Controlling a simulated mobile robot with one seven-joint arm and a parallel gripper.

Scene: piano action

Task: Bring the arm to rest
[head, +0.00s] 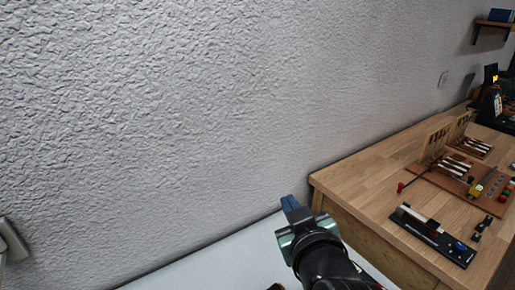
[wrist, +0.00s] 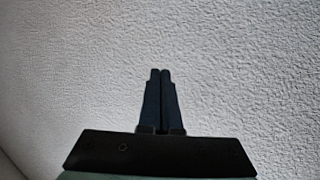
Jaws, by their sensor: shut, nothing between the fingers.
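My gripper (head: 290,203) is at the lower middle of the head view, left of the wooden bench's near corner and apart from it. Its blue fingers point up towards the textured wall. In the wrist view the two dark fingers of my gripper (wrist: 161,72) lie side by side, closed, with nothing between them. Only wall shows behind them there. Part of my arm runs down to the bottom edge of the head view.
A wooden bench (head: 345,180) fills the right, with a reddish-brown board (head: 425,178) and a black-based fixture (head: 450,250) on it. A grey textured wall (head: 170,110) stands behind. A pale surface (head: 220,262) lies below. A wall shelf (head: 493,24) is at upper right.

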